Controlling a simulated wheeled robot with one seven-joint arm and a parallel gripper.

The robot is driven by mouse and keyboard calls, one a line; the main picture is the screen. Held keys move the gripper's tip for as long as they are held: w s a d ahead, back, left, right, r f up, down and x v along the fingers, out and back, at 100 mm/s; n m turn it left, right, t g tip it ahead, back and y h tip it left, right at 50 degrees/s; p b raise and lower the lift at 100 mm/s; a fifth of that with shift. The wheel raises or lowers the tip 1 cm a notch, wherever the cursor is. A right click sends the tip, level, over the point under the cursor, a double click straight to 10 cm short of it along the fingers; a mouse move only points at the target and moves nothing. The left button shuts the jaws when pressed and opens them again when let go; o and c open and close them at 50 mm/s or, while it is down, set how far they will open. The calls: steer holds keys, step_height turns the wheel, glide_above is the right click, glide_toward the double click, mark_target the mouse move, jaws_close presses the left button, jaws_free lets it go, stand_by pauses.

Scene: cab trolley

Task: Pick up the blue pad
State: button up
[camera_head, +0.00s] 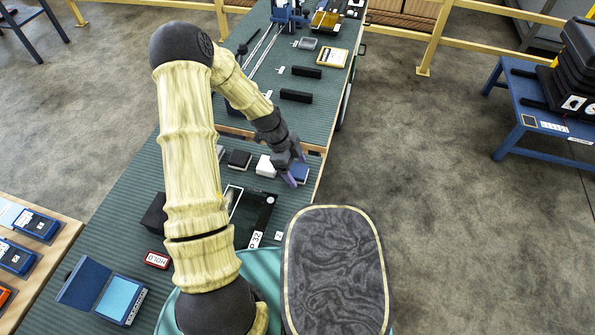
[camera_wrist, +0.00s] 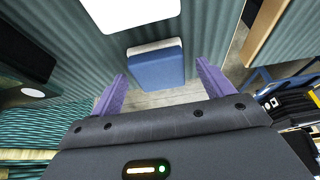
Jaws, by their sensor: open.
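The blue pad (camera_head: 301,173) lies on the green ribbed trolley top near its right edge, partly hidden by my gripper in the head view. In the wrist view the blue pad (camera_wrist: 157,70) is a blue block with a pale edge, ahead of the gap between my purple fingers. My gripper (camera_head: 294,169) is open, pointing down over the pad. In the wrist view my gripper (camera_wrist: 161,72) has one finger to each side of the pad, with nothing held. I cannot tell how far above the pad the fingertips are.
A white block (camera_head: 266,166) and a black block (camera_head: 239,159) stand left of the pad. A black tray marked 32 (camera_head: 260,222) lies nearer me. A red-framed label box (camera_head: 157,259) is farther left.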

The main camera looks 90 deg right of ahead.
mark_target(295, 169)
stand_by(0.4)
steer(key=c, duration=1.1)
steer(key=shift+r, duration=0.1)
step_height(295, 169, up, 10)
steer(key=shift+f+b, duration=0.1)
steer(key=shift+b, duration=0.45)
